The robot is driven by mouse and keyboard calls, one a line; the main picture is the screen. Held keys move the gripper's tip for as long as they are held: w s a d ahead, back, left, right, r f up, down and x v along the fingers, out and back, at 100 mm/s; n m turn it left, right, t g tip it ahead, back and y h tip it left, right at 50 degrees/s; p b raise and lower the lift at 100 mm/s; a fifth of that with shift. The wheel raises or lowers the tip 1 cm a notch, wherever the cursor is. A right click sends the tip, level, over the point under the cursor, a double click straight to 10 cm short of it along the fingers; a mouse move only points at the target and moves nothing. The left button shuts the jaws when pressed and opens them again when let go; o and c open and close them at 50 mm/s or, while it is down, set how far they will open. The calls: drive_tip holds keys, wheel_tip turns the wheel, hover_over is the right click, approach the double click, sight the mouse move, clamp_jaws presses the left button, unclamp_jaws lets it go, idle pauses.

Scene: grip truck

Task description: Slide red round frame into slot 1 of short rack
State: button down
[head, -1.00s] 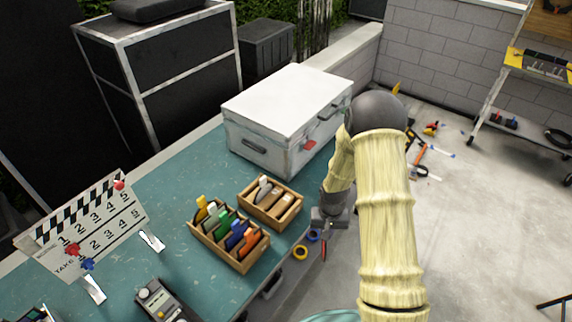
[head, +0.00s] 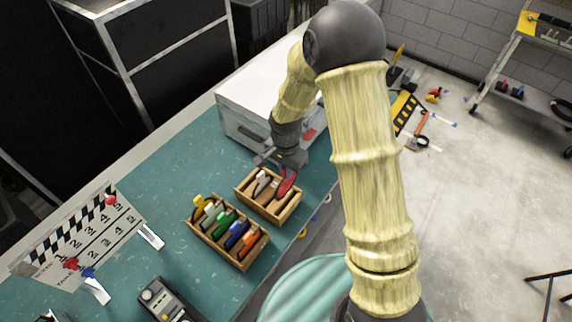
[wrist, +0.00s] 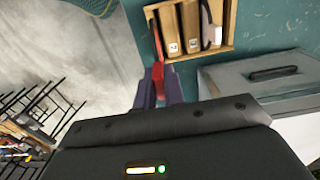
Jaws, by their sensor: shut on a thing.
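The red round frame (head: 287,182) is in my gripper (head: 281,163), over the right end of the short rack (head: 256,206) in the head view. In the wrist view the red frame (wrist: 158,78) is pinched between the two fingers (wrist: 159,86) and reaches over the left end of the short rack (wrist: 203,55). I cannot tell how far it is inside that compartment. A white-handled item (head: 262,183) stands at the other end of the rack, and it also shows in the wrist view (wrist: 213,32). The labelled wooden dividers between look bare.
A longer wooden rack (head: 212,245) with several coloured frames stands in front of the short rack. A white case (head: 245,95) is close behind my gripper. A clapperboard (head: 95,235) and a dark device (head: 160,300) are on the teal table (head: 180,170).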

sight(286, 182)
drive_tip(key=shift+w+f, duration=0.1)
drive_tip(key=shift+f, duration=0.3)
drive_tip(key=shift+f+b, duration=1.85)
drive_tip(key=shift+f, duration=0.35)
drive_tip(key=shift+f, duration=0.1)
drive_tip(key=shift+f+b, duration=0.3)
drive_tip(key=shift+b, duration=0.15)
drive_tip(key=shift+f, duration=0.25)
